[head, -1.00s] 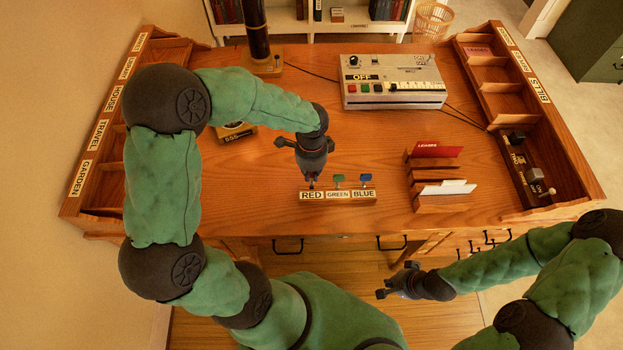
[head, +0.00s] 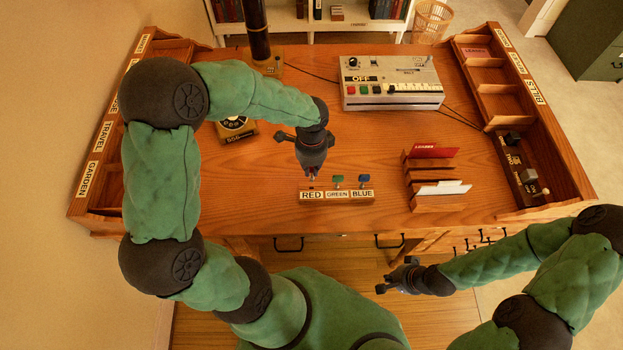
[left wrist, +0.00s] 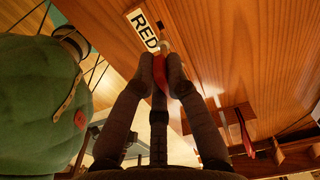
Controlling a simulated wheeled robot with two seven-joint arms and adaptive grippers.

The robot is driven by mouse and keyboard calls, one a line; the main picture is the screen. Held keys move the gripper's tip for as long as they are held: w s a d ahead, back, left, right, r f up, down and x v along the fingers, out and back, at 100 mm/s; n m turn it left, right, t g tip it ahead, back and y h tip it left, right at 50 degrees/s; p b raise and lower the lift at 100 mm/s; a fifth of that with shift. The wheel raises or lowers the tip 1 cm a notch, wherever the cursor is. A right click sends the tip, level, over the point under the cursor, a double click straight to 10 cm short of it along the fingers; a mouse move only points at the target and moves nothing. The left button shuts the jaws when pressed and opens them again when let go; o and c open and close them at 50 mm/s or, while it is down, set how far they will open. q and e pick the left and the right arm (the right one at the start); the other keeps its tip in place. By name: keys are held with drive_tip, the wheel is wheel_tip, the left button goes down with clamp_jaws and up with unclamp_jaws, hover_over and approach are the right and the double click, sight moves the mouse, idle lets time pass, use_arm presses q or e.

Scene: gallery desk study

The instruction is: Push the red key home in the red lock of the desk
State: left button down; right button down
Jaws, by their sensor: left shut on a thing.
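My left gripper (head: 312,174) is shut on the red key, low over the key rack (head: 337,203) at the front of the desk. Only a little red of the key shows between the fingertips in the head view. In the left wrist view the closed fingertips (left wrist: 167,70) hold it, with a pale metal end pointing at the dark hole by the RED label (left wrist: 145,31). The key is clear of the rack. The red lock cannot be made out. My right gripper (head: 392,279) is in front of the desk; its fingers are too small to judge.
A green key (head: 337,181) and a blue key (head: 365,181) stand in the rack. A letter holder (head: 433,204) stands right of it. A grey control box (head: 390,95) is behind, and compartment trays line both sides. The middle desktop is clear.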

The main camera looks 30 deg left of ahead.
use_arm(q)
drive_tip(key=shift+r+p, duration=2.5)
drive_tip(key=shift+r, duration=0.75)
drive_tip(key=shift+f, duration=0.1)
